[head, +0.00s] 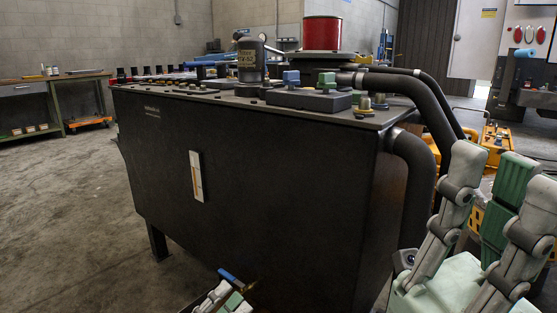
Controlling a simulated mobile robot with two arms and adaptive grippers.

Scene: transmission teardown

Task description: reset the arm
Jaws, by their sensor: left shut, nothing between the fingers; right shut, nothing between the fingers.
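My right gripper (505,175) shows large at the lower right, its grey and pale green fingers pointing up. It is shut with nothing held, in front of the right end of a big dark tank (270,190). My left gripper (228,295) shows only in part at the bottom edge, low in front of the tank's front face. It is shut and empty. Most of both arms is out of view.
Thick dark pipes (412,165) curve down off the tank's right end. A red cylinder (322,32) and several fittings stand on its top. A workbench (75,95) is far left. Concrete floor (60,220) at the left is clear.

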